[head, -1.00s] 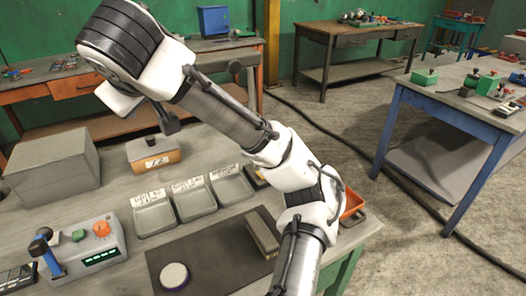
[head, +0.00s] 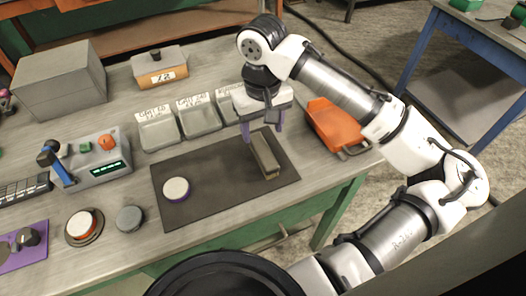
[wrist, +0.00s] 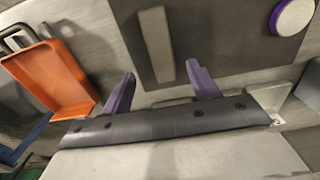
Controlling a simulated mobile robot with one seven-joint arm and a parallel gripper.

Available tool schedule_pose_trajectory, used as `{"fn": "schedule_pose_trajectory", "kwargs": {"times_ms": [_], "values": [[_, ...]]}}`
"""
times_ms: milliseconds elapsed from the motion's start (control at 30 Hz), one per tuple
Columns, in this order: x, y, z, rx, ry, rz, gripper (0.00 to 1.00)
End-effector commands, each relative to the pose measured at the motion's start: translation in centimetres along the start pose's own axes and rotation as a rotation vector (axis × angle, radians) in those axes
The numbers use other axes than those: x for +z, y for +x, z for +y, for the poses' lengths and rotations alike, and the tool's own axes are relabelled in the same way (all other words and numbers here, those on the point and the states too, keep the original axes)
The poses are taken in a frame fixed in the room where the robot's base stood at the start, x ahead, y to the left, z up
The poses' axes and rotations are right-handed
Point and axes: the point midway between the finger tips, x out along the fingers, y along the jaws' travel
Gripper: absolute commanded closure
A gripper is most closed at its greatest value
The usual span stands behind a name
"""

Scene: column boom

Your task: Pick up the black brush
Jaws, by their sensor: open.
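A long narrow block (head: 264,155), grey-tan on top with darker sides, lies on the dark mat (head: 215,205). It may be the brush, though it does not look clearly black. In the wrist view the block (wrist: 156,45) lies lengthwise ahead of the gap between my fingers. My gripper (head: 263,130) is open, with its purple fingers pointing down near the block's far end. In the wrist view my gripper (wrist: 160,76) holds nothing between its fingers. Contact with the block cannot be told.
A white, purple-edged disc (head: 176,189) lies left on the mat. Labelled grey trays (head: 200,120) stand behind it. An orange bin (head: 335,125) stands to the right near the table edge. A control box (head: 92,160) stands left.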

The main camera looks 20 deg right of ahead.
Motion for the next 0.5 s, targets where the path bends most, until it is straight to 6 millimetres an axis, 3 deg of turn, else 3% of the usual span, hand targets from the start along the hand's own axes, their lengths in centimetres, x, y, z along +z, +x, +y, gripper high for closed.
{"fn": "schedule_pose_trajectory", "kwargs": {"times_ms": [500], "values": [[0.4,5.2,-0.3,0.000,0.000,0.000,0.40]]}}
